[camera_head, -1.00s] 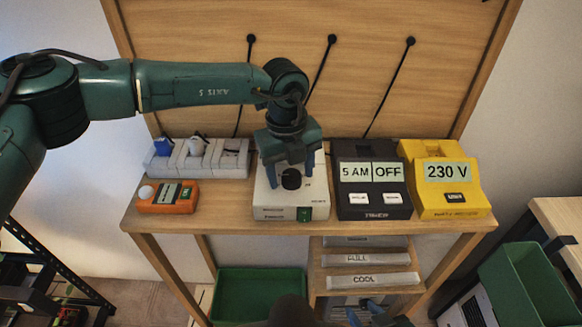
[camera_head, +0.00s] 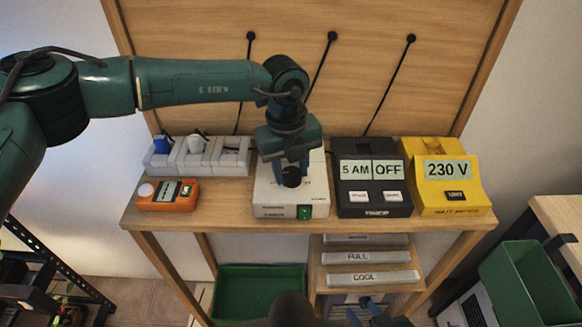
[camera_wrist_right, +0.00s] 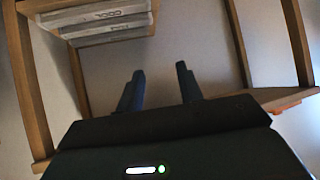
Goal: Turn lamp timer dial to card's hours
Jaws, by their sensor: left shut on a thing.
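A white box (camera_head: 264,200) with a round black dial (camera_head: 291,179) on its top stands at the middle of the bench. My left gripper (camera_head: 292,171) points down over this box, its fingers shut on the dial and partly hiding it. A black timer box (camera_head: 373,211) to the right shows "5 AM" and "OFF" on its display (camera_head: 372,171), above two white buttons. My right gripper (camera_wrist_right: 160,88) is open and empty below the bench front; its blue fingertips also show at the bottom of the head view (camera_head: 362,313). I cannot make out a card with hours.
A yellow box (camera_head: 448,205) reading "230 V" stands at the right. A white socket strip (camera_head: 231,158) and an orange meter (camera_head: 155,203) stand at the left. Below are labelled shelf slots (camera_head: 372,279), a green tray (camera_head: 257,290) and a green crate (camera_head: 530,282).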

